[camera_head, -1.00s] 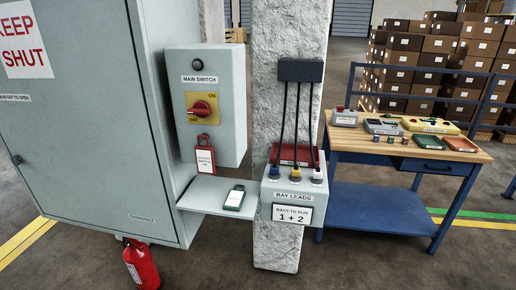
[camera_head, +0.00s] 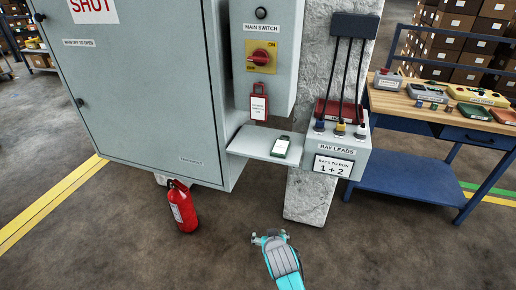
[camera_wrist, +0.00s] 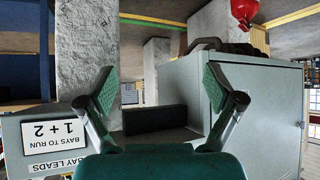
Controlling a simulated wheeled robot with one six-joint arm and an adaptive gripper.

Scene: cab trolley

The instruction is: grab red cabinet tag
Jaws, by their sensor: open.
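A red tag (camera_head: 259,104) with a white label hangs below the red rotary handle of the main switch (camera_head: 264,56) on its grey box. A green tag (camera_head: 281,146) with a white face lies on the small grey shelf (camera_head: 250,143) below. My gripper (camera_head: 270,235) is low in front of the pillar, well below and apart from the red tag. In the wrist view my gripper (camera_wrist: 160,88) is open, with nothing between its two green-padded fingers. The wrist picture is upside down, and I cannot make out the red tag there.
A large grey cabinet (camera_head: 140,100) stands left, with a red fire extinguisher (camera_head: 182,206) at its foot. The bay leads box (camera_head: 337,160) is on the concrete pillar (camera_head: 308,196). A blue workbench (camera_head: 410,170) stands right. The floor in front is open.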

